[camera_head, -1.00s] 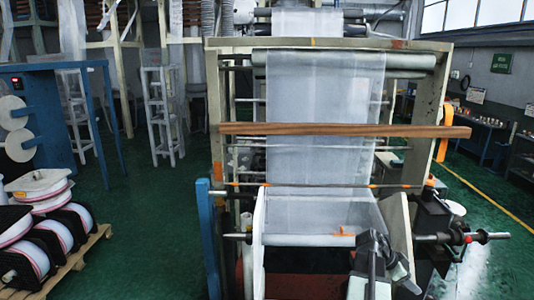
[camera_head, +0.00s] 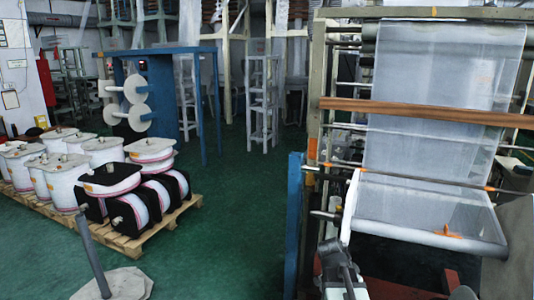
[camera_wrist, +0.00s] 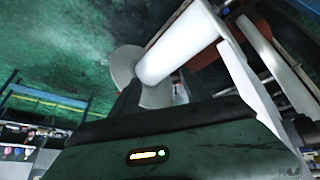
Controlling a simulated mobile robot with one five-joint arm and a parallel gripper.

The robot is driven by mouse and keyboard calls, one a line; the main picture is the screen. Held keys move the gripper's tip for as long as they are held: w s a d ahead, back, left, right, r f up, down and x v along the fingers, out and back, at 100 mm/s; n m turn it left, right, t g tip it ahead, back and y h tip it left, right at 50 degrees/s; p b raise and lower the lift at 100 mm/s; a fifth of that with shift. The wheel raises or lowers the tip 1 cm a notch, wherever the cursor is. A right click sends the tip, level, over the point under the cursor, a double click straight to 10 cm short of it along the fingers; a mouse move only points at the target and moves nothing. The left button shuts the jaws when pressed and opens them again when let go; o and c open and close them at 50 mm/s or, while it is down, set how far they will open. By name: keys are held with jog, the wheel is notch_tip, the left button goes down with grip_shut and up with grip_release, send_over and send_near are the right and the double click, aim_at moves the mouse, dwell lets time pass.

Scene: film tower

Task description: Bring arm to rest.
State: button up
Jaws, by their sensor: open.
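Part of my arm (camera_head: 342,272), grey with a dark joint, shows at the bottom edge of the head view, in front of the film machine (camera_head: 312,100). In the wrist view my gripper (camera_wrist: 160,88) shows as a dark body with a small lit indicator and two dark fingers apart. It looks open, with nothing seen between the fingers. Beyond it are a white roller (camera_wrist: 180,48) and a pale disc (camera_wrist: 124,66). The fingertips are dim and hard to make out.
A wooden pallet (camera_head: 130,245) with white and black spools stands at left. A grey post (camera_head: 94,255) on a pale base is at front left. A blue frame (camera_head: 214,105) stands behind. Green floor (camera_head: 235,215) between pallet and machine is clear.

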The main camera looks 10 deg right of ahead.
jog(key=s+a+f+n+y+b, duration=0.1)
jog(key=s+a+f+n+y, duration=0.1)
jog(key=a+n, duration=0.5)
jog(key=s+a+f+n+g+y+b, duration=0.1)
jog(key=a+f+n, duration=0.4)
jog(key=a, duration=1.2)
jog(key=n+y+b, duration=0.1)
jog(key=n+y, duration=0.1)
jog(key=shift+s+f+y, duration=0.15)
jog(key=shift+s+y, duration=0.25)
jog(key=shift+d, duration=0.1)
